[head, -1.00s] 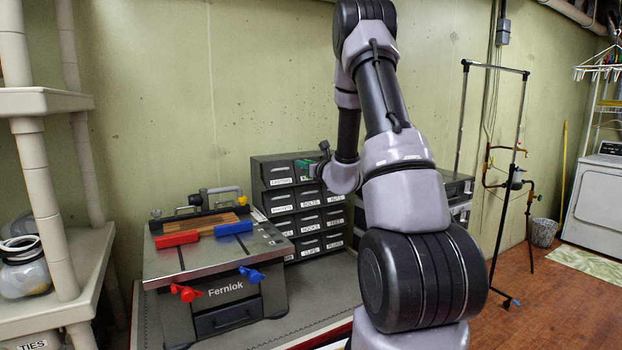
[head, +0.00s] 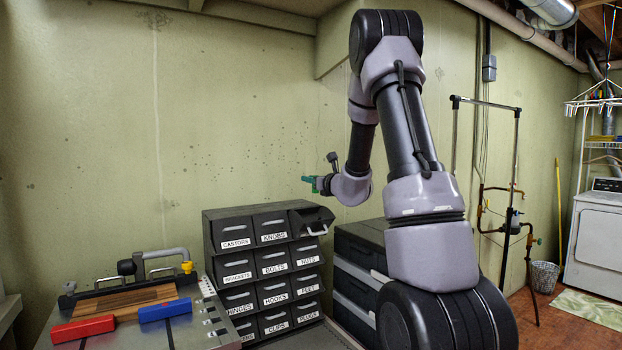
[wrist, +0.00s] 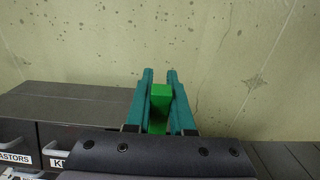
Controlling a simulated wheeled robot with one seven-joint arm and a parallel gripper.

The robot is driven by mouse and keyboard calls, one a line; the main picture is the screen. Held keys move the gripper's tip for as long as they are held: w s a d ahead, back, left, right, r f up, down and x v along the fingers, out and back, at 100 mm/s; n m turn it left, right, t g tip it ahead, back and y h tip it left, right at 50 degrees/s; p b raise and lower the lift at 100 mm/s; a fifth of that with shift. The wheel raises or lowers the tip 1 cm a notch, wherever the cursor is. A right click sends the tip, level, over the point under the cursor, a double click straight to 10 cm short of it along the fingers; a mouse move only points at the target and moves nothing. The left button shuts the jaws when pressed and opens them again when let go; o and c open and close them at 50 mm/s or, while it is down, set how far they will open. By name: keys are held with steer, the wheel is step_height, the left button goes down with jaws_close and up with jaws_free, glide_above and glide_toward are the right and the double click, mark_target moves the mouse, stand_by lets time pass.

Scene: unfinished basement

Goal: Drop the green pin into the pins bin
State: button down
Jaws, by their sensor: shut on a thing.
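A green pin (wrist: 160,100) is held between the teal fingers of my gripper (wrist: 162,85) in the wrist view. In the head view my gripper (head: 309,180) is above the top right of a dark drawer cabinet (head: 228,211), against the wall. The top-right bin (head: 315,226) sticks out and looks pulled open. Its label cannot be read, and I see no label reading pins.
Closed labelled bins fill the rest of the cabinet, such as KNOBS (head: 272,228) and NUTS (head: 307,254). A second dark drawer unit (head: 360,240) stands to its right, behind my arm. A bench with red (head: 83,330) and blue (head: 165,310) blocks is at lower left.

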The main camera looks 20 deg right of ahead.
glide_above(311, 207)
steer(key=shift+w+f, duration=0.2)
steer(key=shift+f, duration=0.85)
steer(key=shift+w+f, duration=0.15)
steer(key=shift+f, duration=0.9)
steer(key=c, duration=0.7)
jaws_free()
steer(key=shift+s, duration=0.1)
steer(key=s+d, duration=0.2)
steer(key=s, duration=0.8)
steer(key=shift+s, duration=0.25)
